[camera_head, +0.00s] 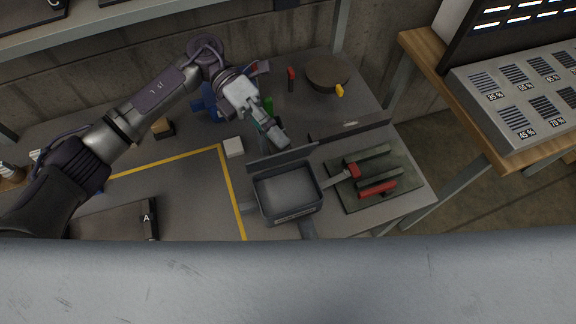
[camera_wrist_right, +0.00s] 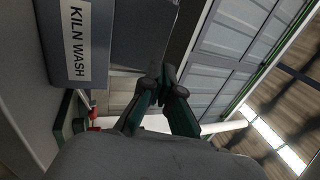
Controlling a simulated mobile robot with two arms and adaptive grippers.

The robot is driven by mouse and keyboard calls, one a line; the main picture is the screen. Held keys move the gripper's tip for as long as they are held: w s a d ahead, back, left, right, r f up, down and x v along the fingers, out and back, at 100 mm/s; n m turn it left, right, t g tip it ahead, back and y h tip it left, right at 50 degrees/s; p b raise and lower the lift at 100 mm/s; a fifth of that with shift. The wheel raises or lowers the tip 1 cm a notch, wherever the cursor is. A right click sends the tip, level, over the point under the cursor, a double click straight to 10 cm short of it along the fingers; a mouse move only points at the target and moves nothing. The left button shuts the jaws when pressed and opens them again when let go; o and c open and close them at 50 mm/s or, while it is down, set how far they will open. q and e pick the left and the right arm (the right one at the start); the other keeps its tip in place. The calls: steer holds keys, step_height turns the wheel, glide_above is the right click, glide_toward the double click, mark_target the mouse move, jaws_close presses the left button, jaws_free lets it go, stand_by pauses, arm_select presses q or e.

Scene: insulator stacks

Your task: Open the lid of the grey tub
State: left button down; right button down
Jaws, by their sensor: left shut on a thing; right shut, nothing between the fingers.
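The grey tub (camera_head: 287,193) stands on the table in the head view, its inside open to view. Its lid (camera_head: 283,157) is tilted up along the tub's back rim. My left gripper (camera_head: 270,122) is just behind the lid, shut on a grey part that appears to belong to it; the exact contact is hard to see. In the right wrist view the tub (camera_wrist_right: 70,70) shows its "KILN WASH" label at the upper left. My right gripper (camera_wrist_right: 162,76) is shut and empty beside the tub.
A small white block (camera_head: 233,147) is left of the lid. A round dark object (camera_head: 326,72) stands at the back. A panelled side table (camera_head: 480,120) is at the right.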

mark_target(285, 155)
arm_select(q)
steer(key=shift+a+f, duration=0.1)
steer(key=shift+f, duration=0.25)
arm_select(e)
steer(key=x, duration=1.1)
steer(key=shift+w+a, duration=0.1)
steer(key=shift+w, duration=0.25)
steer(key=shift+x, duration=0.8)
arm_select(q)
steer(key=c, duration=1.2)
jaws_free()
steer(key=shift+s, duration=0.15)
arm_select(e)
steer(key=shift+r, duration=0.2)
arm_select(q)
steer(key=shift+r, duration=0.1)
